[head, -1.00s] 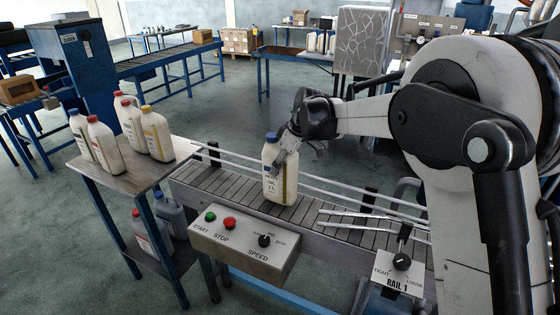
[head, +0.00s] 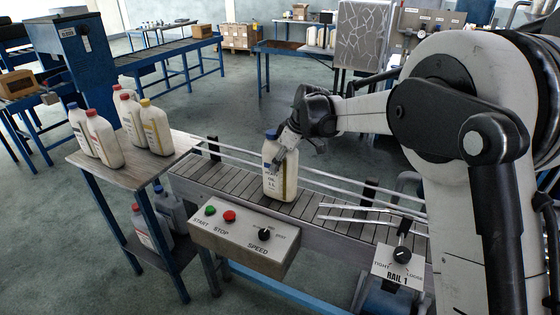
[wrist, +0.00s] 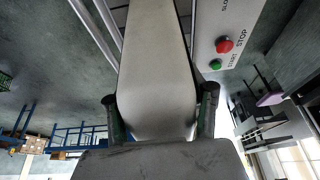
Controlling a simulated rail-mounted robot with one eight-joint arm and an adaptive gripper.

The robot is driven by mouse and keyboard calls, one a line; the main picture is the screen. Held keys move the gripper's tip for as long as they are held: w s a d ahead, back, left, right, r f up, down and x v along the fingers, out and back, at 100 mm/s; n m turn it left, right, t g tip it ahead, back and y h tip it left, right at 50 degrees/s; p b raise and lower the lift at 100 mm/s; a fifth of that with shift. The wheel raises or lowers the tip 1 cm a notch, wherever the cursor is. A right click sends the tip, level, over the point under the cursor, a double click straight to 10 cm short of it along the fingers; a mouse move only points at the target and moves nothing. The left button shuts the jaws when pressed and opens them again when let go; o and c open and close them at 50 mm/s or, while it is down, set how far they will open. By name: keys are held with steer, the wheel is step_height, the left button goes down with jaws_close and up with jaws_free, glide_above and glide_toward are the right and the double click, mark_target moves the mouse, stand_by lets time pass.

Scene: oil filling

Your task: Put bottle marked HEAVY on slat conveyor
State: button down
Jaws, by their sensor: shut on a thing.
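The white bottle with a blue cap (head: 279,175) stands upright on the slat conveyor (head: 232,184), or just above it; I cannot tell which. Its label text is small, and the top line seems to read HEAVY. My gripper (head: 283,150) is shut on its upper part, from behind and to the right. In the wrist view the bottle's pale side (wrist: 155,75) fills the middle, with a dark finger of my gripper (wrist: 158,120) on each side of it.
A side table (head: 128,176) at left holds several white bottles with red, yellow and blue caps. A control box (head: 245,234) with START, STOP and SPEED stands in front of the conveyor. Guide rails (head: 350,195) run along its far side, and a RAIL 1 knob box (head: 398,262) is at right.

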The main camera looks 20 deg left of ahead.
steer(key=shift+f, duration=0.35)
steer(key=c, duration=0.7)
jaws_free()
steer(key=shift+c, duration=0.2)
steer(key=v, duration=1.1)
steer(key=shift+d+r, duration=0.2)
steer(key=shift+r, duration=0.15)
steer(key=shift+s+d+r+b, duration=0.1)
steer(key=shift+d+r+b, duration=0.1)
steer(key=shift+d+b, duration=0.1)
steer(key=s+d+r+m+t+b, duration=0.1)
steer(key=s+d+r+m, duration=0.2)
steer(key=d, duration=0.4)
steer(key=s+d+m+t+h+b, duration=0.1)
steer(key=s+d+m, duration=0.1)
steer(key=s+d, duration=0.5)
steer(key=s+d+r+m+t, duration=0.1)
steer(key=s+d+r+m, duration=0.15)
steer(key=d, duration=0.55)
steer(key=s+d+f+m+t+h+b, duration=0.1)
steer(key=s+d+f+m, duration=0.3)
steer(key=s+d+f, duration=0.2)
steer(key=s+d+f+m+t+h+b, duration=0.1)
steer(key=s+d+f+m, duration=0.4)
steer(key=s+d, duration=0.5)
steer(key=s+f+t+h, duration=0.1)
steer(key=s, duration=0.4)
steer(key=shift+d+t+b, duration=0.3)
steer(key=shift+d+b, duration=0.05)
